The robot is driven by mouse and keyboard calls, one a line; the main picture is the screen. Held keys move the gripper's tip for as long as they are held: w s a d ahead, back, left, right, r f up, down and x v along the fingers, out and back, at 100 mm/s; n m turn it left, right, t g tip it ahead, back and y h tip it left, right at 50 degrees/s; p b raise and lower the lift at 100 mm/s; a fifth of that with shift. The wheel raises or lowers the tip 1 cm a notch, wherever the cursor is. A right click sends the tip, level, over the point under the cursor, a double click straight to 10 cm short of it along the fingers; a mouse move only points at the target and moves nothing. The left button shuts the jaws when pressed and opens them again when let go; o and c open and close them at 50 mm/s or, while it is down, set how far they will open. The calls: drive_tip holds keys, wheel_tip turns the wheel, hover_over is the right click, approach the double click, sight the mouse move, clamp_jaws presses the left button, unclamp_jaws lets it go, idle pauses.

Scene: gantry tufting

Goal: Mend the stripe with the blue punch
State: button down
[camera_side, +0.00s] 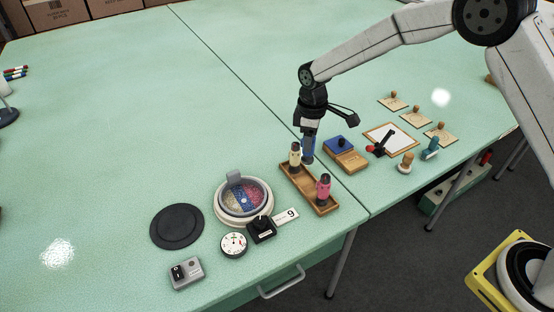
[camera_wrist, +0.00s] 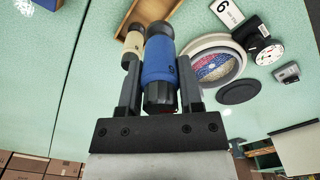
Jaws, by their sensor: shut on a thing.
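My gripper (camera_side: 309,138) points down and is shut on the blue punch (camera_side: 308,151), which also shows between the fingers in the wrist view (camera_wrist: 160,62). It hangs just right of the cream punch (camera_side: 295,155) in the side view; whether it clears the rack is hard to tell. The cream punch and a pink punch (camera_side: 323,187) stand in the wooden rack (camera_side: 309,191). Left of the rack is a round white-rimmed frame (camera_side: 222,212) holding cloth with cream, blue and red-pink stripes (camera_side: 244,197). Any gap in a stripe is too small to make out.
A numbered card (camera_side: 286,216), a black knob block (camera_side: 262,230), a dial (camera_side: 233,244), a grey switch box (camera_side: 186,273) and a black disc (camera_side: 177,227) surround the frame. A blue-topped wooden block (camera_side: 346,154) and stamps stand right.

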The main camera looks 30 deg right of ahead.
drive_tip(key=w+a+f, duration=0.1)
drive_tip(key=a, duration=0.8)
drive_tip(key=w+a, duration=0.1)
drive_tip(key=a, duration=0.8)
drive_tip(key=shift+w+f, duration=0.35)
drive_tip(key=shift+w, duration=0.05)
drive_tip(key=shift+f, duration=0.15)
drive_tip(key=shift+f, duration=2.85)
drive_tip(key=shift+f, duration=0.6)
wheel_tip(320, 180, up, 7)
idle(0.8)
